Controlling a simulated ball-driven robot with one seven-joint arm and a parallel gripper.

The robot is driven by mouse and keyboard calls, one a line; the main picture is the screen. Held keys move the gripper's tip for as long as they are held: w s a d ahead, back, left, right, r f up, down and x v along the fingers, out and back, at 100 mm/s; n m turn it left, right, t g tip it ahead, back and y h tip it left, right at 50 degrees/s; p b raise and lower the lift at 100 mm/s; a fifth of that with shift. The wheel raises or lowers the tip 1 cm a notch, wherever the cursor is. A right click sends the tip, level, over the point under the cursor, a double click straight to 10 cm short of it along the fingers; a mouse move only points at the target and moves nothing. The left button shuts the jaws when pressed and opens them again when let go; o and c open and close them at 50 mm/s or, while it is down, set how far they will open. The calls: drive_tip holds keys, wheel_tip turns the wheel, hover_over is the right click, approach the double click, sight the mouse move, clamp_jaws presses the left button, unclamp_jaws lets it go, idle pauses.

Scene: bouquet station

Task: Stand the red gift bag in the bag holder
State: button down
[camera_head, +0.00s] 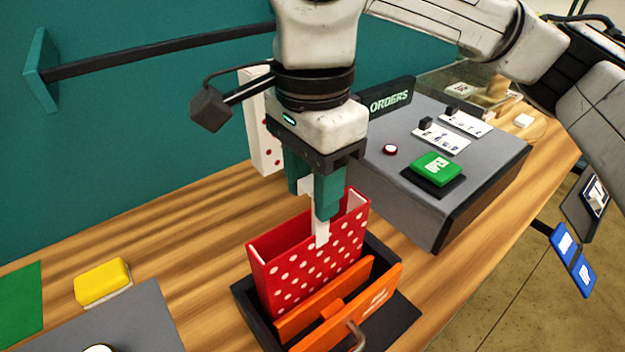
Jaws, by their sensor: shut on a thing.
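The red gift bag (315,260) with white dots stands roughly upright, its open top facing up. Its lower part is inside the bag holder, between the back of the dark base (244,297) and the orange clamp plates (366,308). My gripper (320,222) points down with green fingers and pale tips.
A grey console (450,165) with a green OPEN button (436,168) stands close on the right. A white, red-dotted box (262,140) stands behind my gripper. A yellow block (102,282) and a grey mat (135,325) lie left. Bare wood lies left of the holder.

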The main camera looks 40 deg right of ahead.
drive_tip(key=c, duration=0.5)
unclamp_jaws()
wheel_tip(320, 180, up, 11)
drive_tip(key=shift+f, duration=0.1)
idle(0.6)
